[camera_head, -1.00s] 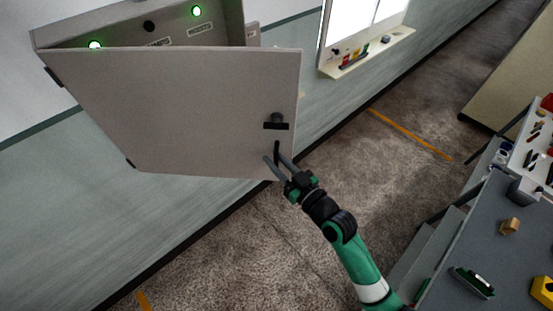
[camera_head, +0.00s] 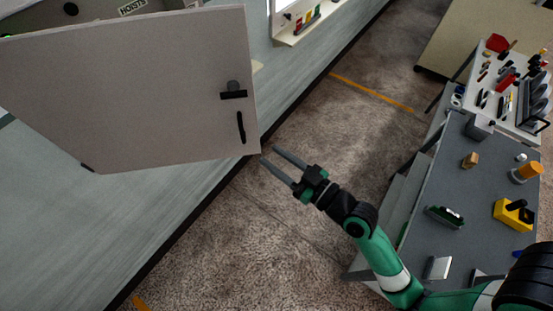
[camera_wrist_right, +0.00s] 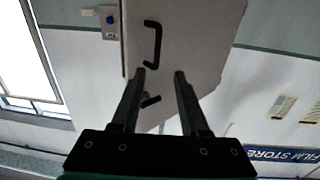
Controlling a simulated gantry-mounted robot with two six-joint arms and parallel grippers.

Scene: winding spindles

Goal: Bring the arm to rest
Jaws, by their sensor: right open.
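My right gripper (camera_head: 274,160) is open and empty in the head view, just right of the lower right corner of a grey cabinet door (camera_head: 130,90). The door stands open. It carries a black pull handle (camera_head: 241,127) and a black latch knob (camera_head: 233,91) near its right edge. In the right wrist view the two fingers (camera_wrist_right: 160,75) are spread, with the pull handle (camera_wrist_right: 153,44) in front of them and nothing between them. A gap shows between gripper and door in the head view. My left gripper is not in view.
A grey workbench (camera_head: 425,225) at the right bears a yellow item (camera_head: 513,214), a green-black part (camera_head: 444,216) and an orange-topped container (camera_head: 527,172). A white tool table (camera_head: 510,118) stands behind it. A wall ledge (camera_head: 305,27) is at the top. The floor (camera_head: 270,240) between is clear.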

